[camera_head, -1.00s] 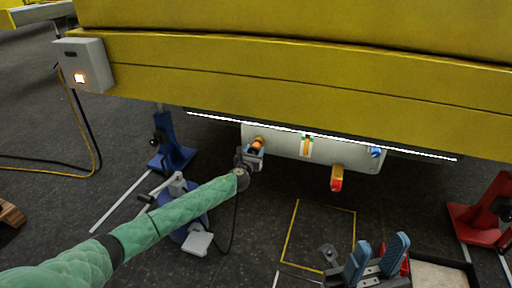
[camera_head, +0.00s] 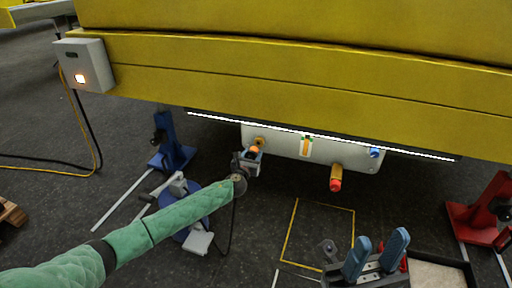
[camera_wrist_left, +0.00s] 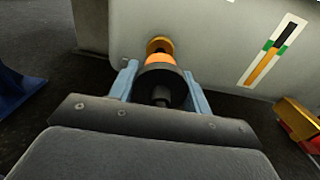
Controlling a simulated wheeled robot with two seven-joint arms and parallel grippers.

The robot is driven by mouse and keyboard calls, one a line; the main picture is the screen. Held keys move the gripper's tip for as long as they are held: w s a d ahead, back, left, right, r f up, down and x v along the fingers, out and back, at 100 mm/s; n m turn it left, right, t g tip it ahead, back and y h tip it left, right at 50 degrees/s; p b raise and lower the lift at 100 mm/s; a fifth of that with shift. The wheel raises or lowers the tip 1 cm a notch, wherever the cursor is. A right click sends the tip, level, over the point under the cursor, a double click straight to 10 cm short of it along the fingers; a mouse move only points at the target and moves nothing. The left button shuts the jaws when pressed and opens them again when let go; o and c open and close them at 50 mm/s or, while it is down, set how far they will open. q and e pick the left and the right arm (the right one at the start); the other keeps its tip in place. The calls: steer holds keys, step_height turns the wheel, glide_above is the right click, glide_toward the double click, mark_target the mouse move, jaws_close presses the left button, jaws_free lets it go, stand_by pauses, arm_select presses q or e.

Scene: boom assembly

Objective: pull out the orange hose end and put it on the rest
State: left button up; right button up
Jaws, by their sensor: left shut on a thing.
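The orange hose end (camera_head: 254,150) is between the fingers of my left gripper (camera_head: 247,158), just in front of a brass port (camera_head: 259,141) on the pale panel (camera_head: 285,143). The left wrist view shows its orange band (camera_wrist_left: 160,61) and dark collar (camera_wrist_left: 160,85) between two blue-grey fingers, with the brass port (camera_wrist_left: 159,45) behind. The hose end lines up with the port; whether they still touch is unclear. A dark hose hangs below the gripper. My right gripper (camera_head: 376,257) is open and empty at the lower right. I cannot tell which thing is the rest.
The yellow boom (camera_head: 300,85) overhangs the panel. A red-tipped fitting (camera_head: 336,178) and a blue fitting (camera_head: 375,152) are on its right. A blue stand (camera_head: 171,145) is left, a red stand (camera_head: 487,215) right. A yellow floor outline (camera_head: 318,206) surrounds mostly bare floor.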

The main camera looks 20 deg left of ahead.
arm_select(q)
steer(key=shift+s, duration=0.4)
steer(key=shift+r, duration=0.1)
stand_by(0.4)
